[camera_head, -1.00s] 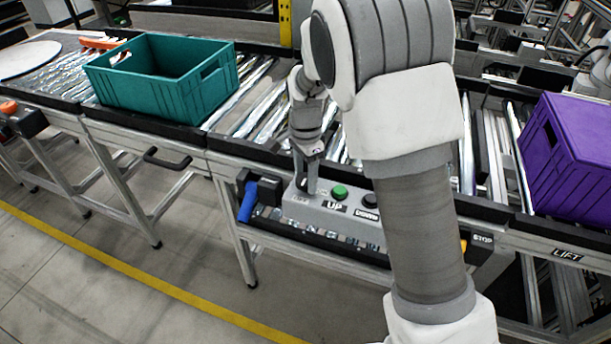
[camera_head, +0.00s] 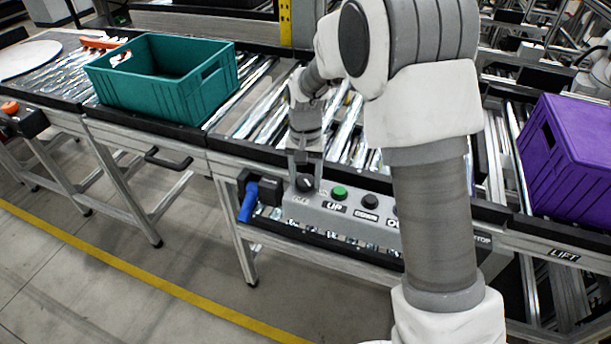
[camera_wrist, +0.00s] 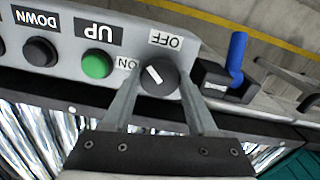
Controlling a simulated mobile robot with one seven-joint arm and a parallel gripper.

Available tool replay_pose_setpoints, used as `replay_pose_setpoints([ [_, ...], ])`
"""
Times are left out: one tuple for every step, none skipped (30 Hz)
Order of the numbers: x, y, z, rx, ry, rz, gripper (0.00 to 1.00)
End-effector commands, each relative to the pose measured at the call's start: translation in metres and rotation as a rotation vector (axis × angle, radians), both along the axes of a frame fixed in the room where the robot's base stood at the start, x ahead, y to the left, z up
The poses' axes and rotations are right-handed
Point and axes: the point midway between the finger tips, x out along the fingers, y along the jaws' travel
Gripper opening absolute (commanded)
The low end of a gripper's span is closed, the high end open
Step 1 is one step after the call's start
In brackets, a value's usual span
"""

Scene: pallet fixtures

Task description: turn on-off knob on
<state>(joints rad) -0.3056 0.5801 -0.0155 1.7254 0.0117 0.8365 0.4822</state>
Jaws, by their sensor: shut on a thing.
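The black round on-off knob (camera_wrist: 158,78) sits on the grey control box (camera_head: 330,212), between the ON label (camera_wrist: 127,64) and the OFF label (camera_wrist: 167,40) in the wrist view. Its white mark slants to the upper left, toward the space between the two labels. My gripper (camera_wrist: 159,74) has one finger on each side of the knob and is shut on it. In the head view the knob (camera_head: 305,184) shows between the fingers of my gripper (camera_head: 305,178), which reaches down from above.
Beside the knob are a green UP button (camera_wrist: 97,64) and a black DOWN button (camera_wrist: 40,51). A blue handle (camera_head: 248,201) stands left of the box. A teal crate (camera_head: 140,97) and a purple crate (camera_head: 573,180) rest on the conveyor.

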Motion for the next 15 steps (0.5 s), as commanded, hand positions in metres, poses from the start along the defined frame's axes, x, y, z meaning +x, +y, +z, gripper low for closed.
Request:
replay_pose_setpoints([
  [0.0004,-0.0001,0.0011,0.001,-0.001,0.045,0.03],
  [0.0004,0.0,0.0011,0.001,-0.001,0.074,0.03],
  [0.0005,-0.0002,0.0011,0.001,-0.001,0.111,0.03],
  [0.0005,-0.0003,0.0012,0.001,-0.001,0.139,0.03],
  [0.0005,-0.0002,0.0012,0.001,-0.001,0.167,0.03],
  [0.0004,-0.0001,0.0012,0.001,-0.001,0.205,0.03],
  [0.0005,-0.0001,0.0012,0.001,-0.001,0.234,0.03],
  [0.0005,-0.0002,0.0012,0.0,-0.001,0.263,0.03],
  [0.0004,-0.0001,0.0012,0.001,-0.001,0.301,0.03],
  [0.0004,0.0,0.0012,0.001,-0.001,0.328,0.03],
  [0.0004,-0.0001,0.0012,0.001,-0.001,0.354,0.03],
  [0.0005,-0.0002,0.0011,0.001,-0.001,0.39,0.03],
  [0.0004,-0.0001,0.0011,0.0,-0.001,0.416,0.03],
  [0.0003,0.0001,0.0011,0.0,-0.001,0.443,0.03],
  [0.0004,0.0002,0.0011,0.001,-0.001,0.476,0.03],
])
